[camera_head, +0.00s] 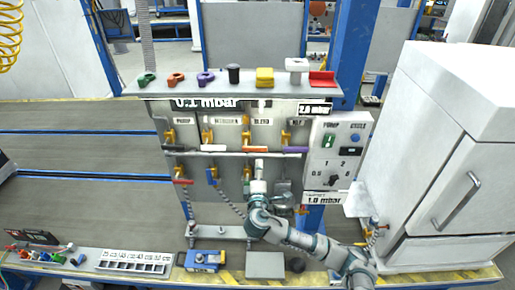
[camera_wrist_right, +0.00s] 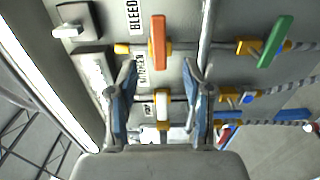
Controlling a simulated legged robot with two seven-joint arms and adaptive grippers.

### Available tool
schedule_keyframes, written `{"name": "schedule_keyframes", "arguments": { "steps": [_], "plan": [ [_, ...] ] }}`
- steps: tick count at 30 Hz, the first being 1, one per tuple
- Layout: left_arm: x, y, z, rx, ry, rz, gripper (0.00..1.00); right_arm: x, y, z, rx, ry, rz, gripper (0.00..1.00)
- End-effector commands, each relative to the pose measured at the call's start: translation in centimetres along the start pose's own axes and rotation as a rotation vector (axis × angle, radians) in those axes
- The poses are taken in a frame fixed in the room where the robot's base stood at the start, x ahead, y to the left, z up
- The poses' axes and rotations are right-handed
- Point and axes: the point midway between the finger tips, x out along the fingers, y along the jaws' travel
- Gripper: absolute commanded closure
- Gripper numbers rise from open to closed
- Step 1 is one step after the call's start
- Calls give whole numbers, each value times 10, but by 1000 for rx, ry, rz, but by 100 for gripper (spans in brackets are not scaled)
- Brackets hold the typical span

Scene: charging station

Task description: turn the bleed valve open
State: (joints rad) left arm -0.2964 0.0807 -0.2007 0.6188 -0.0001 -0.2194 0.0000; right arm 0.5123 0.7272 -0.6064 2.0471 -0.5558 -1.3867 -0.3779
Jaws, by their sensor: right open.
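The bleed valve has an orange handle (camera_head: 255,150) below the BLEED label (camera_head: 262,121) on the grey panel. The handle lies level, across its yellow fitting. In the right wrist view the orange handle (camera_wrist_right: 158,42) stands just beyond my fingertips, near the BLEED label (camera_wrist_right: 133,15). My right gripper (camera_head: 258,166) is in front of the panel, just below the handle. Its two fingers are spread and empty in the right wrist view (camera_wrist_right: 160,70), with a white-and-yellow fitting (camera_wrist_right: 162,108) seen between them. Whether a finger touches anything I cannot tell. My left gripper is out of view.
Neighbouring handles are close: a white one (camera_head: 213,148) to the left and a purple one (camera_head: 295,149) to the right. A green handle (camera_wrist_right: 275,42) shows in the right wrist view. A switch box (camera_head: 337,150) and a white cabinet (camera_head: 440,160) stand at right.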

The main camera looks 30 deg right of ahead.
Motion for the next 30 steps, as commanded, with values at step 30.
{"name": "schedule_keyframes", "arguments": {
  "steps": [30],
  "plan": [
    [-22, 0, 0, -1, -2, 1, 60, 120, 0, 0, 2, 2, -1, 62]
  ]
}}
